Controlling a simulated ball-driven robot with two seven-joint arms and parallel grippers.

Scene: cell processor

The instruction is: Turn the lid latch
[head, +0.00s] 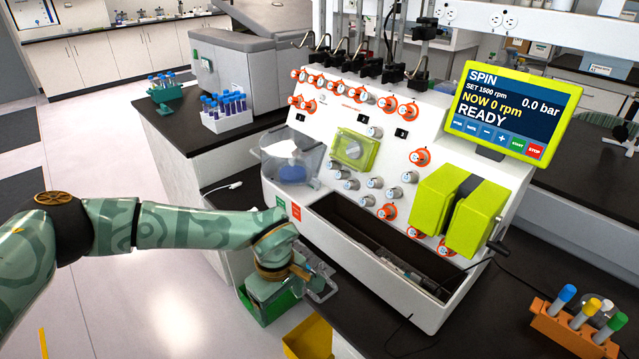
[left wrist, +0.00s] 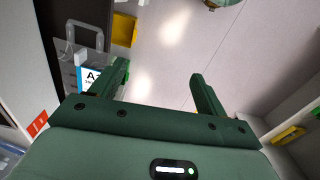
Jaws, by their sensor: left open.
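The white cell processor (head: 330,110) stands on the dark bench. A clear rounded chamber cover (head: 290,158) is on its left side, and a yellow-green square cover (head: 354,149) is on its front. I cannot make out which part is the lid latch. My left gripper (head: 275,292) is low at the bench's left edge, below and left of the processor, apart from both covers. In the left wrist view the left gripper (left wrist: 161,76) has its two dark green fingers apart with nothing between them, over the floor. My right gripper is not in view.
The lit screen (head: 512,106) reads READY and 0 rpm. A yellow bin (head: 309,338) stands on the floor by the bench. A clear handled item (left wrist: 85,38) with a label is close to one finger. An orange tube rack (head: 575,328) is at front right.

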